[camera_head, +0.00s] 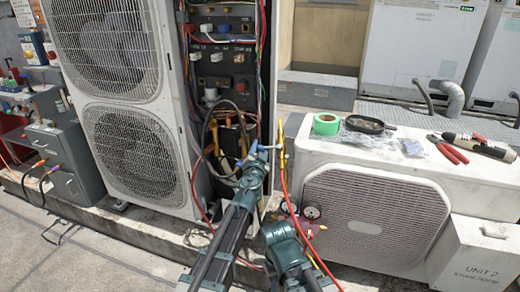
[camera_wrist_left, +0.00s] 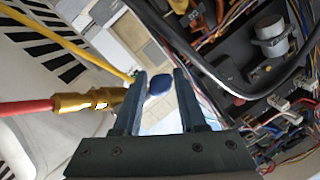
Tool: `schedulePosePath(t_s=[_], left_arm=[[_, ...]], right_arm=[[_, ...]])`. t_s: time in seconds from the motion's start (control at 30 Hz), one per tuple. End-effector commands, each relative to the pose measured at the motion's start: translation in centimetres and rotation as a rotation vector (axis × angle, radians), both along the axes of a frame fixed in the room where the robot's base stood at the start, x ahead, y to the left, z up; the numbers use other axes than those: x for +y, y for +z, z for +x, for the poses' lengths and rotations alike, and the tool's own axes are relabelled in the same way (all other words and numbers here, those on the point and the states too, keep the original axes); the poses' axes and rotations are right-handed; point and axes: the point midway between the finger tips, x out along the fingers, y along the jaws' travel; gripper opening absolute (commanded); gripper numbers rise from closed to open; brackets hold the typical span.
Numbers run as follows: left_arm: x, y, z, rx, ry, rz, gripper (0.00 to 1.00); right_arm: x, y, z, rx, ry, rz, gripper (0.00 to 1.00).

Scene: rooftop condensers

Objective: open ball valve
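A brass valve body (camera_wrist_left: 90,102) with a red hose on one end shows in the left wrist view, just left of my left gripper's fingers. A blue handle tip (camera_wrist_left: 160,82) lies between the fingertips, close to the left finger, with a gap to the right finger. My left gripper (camera_wrist_left: 160,85) is open around it. In the head view my left gripper (camera_head: 257,160) is at the blue handle (camera_head: 268,147), beside the yellow and red hoses. The fingers partly hide the valve. My right arm shows at bottom centre, but its gripper cannot be made out.
The open electrical panel (camera_head: 226,60) has loose wires and a black cable close to my left gripper. A condenser (camera_head: 380,210) stands right, with green tape (camera_head: 326,124) and red pliers (camera_head: 448,150) on top. A tall fan unit (camera_head: 120,100) stands left.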

Motion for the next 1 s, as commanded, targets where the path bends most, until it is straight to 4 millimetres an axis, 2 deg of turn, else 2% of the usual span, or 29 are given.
schedulePosePath(t_s=[0.03, 0.17, 0.2, 1.0], left_arm=[[0.01, 0.01, -0.01, 0.0, 0.0, -0.001, 0.26], [0.01, 0.01, -0.01, 0.0, 0.0, -0.001, 0.02], [0.01, 0.01, -0.01, 0.0, 0.0, -0.001, 0.0], [0.0, 0.01, 0.02, 0.0, 0.0, -0.004, 0.0]], right_arm=[[0.0, 0.0, 0.0, 0.0, 0.0, 0.0, 0.52], [0.0, 0.01, 0.0, 0.0, 0.0, 0.0, 0.52], [0.0, 0.01, 0.0, 0.0, 0.0, 0.0, 0.52], [0.0, 0.02, 0.0, 0.0, 0.0, 0.0, 0.52]])
